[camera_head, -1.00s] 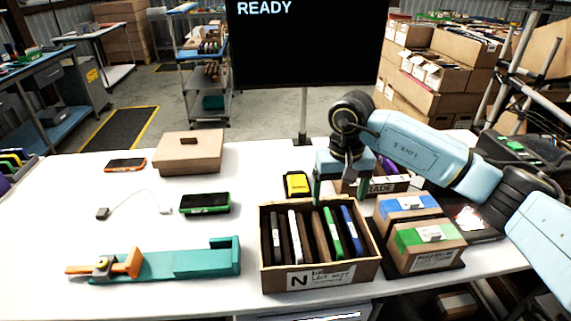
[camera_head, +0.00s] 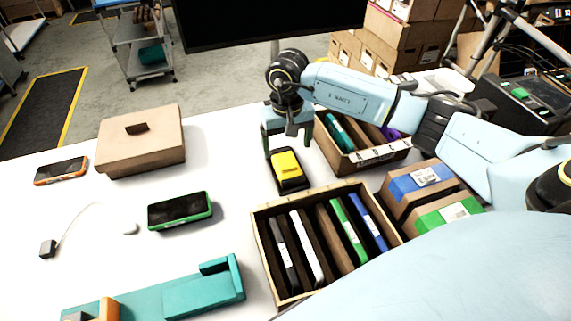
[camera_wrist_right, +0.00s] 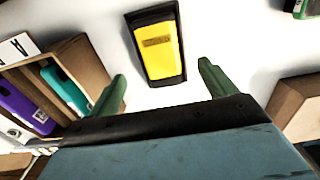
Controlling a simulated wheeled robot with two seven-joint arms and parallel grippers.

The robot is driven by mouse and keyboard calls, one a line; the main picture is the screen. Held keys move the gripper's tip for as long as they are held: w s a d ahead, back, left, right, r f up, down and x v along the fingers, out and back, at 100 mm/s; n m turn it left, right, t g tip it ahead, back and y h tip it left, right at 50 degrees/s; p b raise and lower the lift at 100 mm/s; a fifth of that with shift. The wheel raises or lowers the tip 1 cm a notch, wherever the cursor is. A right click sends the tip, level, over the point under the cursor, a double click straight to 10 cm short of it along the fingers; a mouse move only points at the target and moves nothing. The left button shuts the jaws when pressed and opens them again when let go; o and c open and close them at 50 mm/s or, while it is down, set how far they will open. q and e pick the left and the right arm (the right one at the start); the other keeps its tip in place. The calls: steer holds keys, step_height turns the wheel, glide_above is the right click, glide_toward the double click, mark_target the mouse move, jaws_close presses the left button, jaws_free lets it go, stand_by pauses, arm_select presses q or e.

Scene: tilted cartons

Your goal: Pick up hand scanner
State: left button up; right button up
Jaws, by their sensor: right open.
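The hand scanner appears to be the yellow and black device (camera_head: 288,170) lying on the white table behind the front carton. It also shows in the right wrist view (camera_wrist_right: 158,46), just beyond the fingertips and roughly centred between them. My right gripper (camera_head: 288,152) is above the far end of the yellow device, pointing down, open and empty. In the right wrist view its two green fingers (camera_wrist_right: 162,82) are spread apart with bare table between them. Whether the fingers reach down to the table is unclear. My left gripper is not in view.
A carton of upright devices (camera_head: 262,235) stands in front of the yellow device. Another carton (camera_head: 376,158) is close on its right. A green-edged phone (camera_head: 180,210), a lidded brown box (camera_head: 140,145) and a teal fixture (camera_head: 180,297) are to the left.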

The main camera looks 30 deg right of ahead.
mark_target(286, 162)
steer(key=shift+f, duration=0.6)
steer(key=f, duration=0.5)
steer(key=shift+w, duration=0.3)
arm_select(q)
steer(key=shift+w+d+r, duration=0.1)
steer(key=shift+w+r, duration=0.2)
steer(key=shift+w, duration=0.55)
arm_select(e)
steer(key=shift+c, duration=0.4)
